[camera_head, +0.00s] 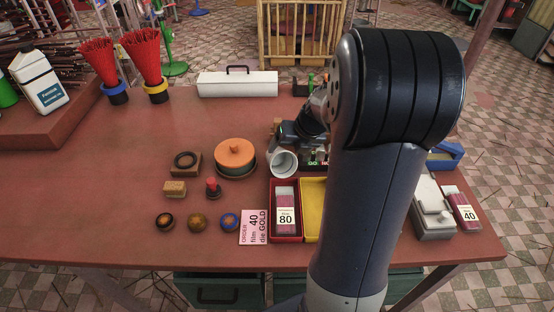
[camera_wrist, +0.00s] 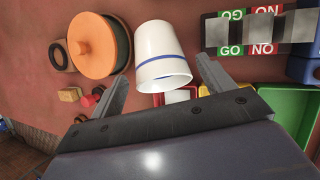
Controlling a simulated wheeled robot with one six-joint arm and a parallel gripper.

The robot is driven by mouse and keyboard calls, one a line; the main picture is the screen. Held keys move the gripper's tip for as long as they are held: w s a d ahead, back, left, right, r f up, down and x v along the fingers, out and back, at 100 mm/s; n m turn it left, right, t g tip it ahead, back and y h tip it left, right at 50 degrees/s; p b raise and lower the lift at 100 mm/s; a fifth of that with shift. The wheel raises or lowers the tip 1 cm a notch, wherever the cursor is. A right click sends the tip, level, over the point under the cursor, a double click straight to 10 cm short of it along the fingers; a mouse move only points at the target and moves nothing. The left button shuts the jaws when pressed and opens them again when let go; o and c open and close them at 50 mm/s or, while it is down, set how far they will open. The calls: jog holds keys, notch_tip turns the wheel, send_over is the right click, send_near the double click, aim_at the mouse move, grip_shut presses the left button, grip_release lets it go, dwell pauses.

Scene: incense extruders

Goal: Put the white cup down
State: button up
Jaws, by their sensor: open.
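The white cup (camera_head: 284,163) is near the middle of the table, right of the orange-lidded round pot. It looks tilted, with its mouth toward the table's front; I cannot tell whether it touches the table. The wrist view shows the white cup (camera_wrist: 163,48) with a blue band near its wide end. My gripper (camera_wrist: 162,68) is open, with one finger on each side of the cup and a visible gap at each side. In the head view my arm hides part of the gripper and the area behind it.
The orange-lidded pot (camera_head: 235,155) stands close left of the cup. A red tray (camera_head: 272,237) and a yellow tray (camera_head: 312,220) lie in front. A GO/NO board (camera_wrist: 262,28) is close right. The table's left middle (camera_head: 110,160) is clear.

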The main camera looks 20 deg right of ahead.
aim_at(275, 163)
jog(key=x, duration=0.6)
jog(key=shift+w+a+f, duration=0.2)
jog(key=shift+f, duration=0.15)
jog(key=shift+c, duration=0.5)
jog(key=c, duration=0.8)
jog(key=shift+c, duration=0.4)
jog(key=shift+r, duration=0.15)
